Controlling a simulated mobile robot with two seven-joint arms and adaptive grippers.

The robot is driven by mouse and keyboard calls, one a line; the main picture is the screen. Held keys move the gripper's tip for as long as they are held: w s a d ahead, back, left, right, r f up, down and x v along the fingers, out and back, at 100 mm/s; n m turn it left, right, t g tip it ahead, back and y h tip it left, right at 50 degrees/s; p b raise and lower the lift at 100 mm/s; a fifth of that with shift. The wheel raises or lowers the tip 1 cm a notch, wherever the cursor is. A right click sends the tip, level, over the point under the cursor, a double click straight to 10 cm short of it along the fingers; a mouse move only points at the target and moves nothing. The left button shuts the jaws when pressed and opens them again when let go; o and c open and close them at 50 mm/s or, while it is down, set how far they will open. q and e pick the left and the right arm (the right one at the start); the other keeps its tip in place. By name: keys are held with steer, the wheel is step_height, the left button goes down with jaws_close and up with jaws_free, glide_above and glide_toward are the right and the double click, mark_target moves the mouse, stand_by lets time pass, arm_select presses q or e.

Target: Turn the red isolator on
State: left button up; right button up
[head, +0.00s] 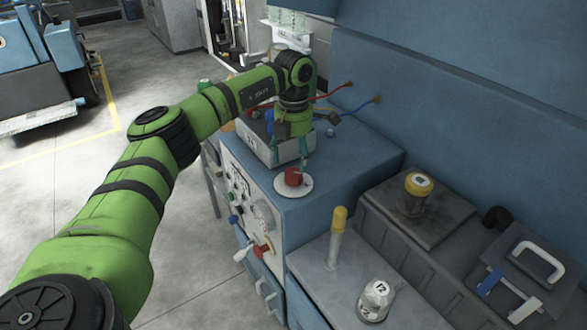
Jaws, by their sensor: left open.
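A red rotary knob (293,177) on a round white plate sits on the top of the blue cabinet (345,165), near its front edge; it looks like the red isolator. A second red handle (261,250) sticks out low on the cabinet's front panel, beside a white lever. My left gripper (290,158) points down with its two teal fingers apart and empty. In the picture it is just above the knob on the white plate; whether a fingertip touches it I cannot tell. My right gripper is not in view.
A grey box (262,145) stands behind my left gripper, with coloured cables running to the blue wall (450,100). A yellow-topped post (337,232), a white knob marked 12 (375,300) and a yellow-capped fitting (417,190) stand to the right. Open floor lies left.

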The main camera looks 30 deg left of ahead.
mark_target(294, 173)
arm_select(q)
step_height(294, 173, up, 6)
stand_by(0.7)
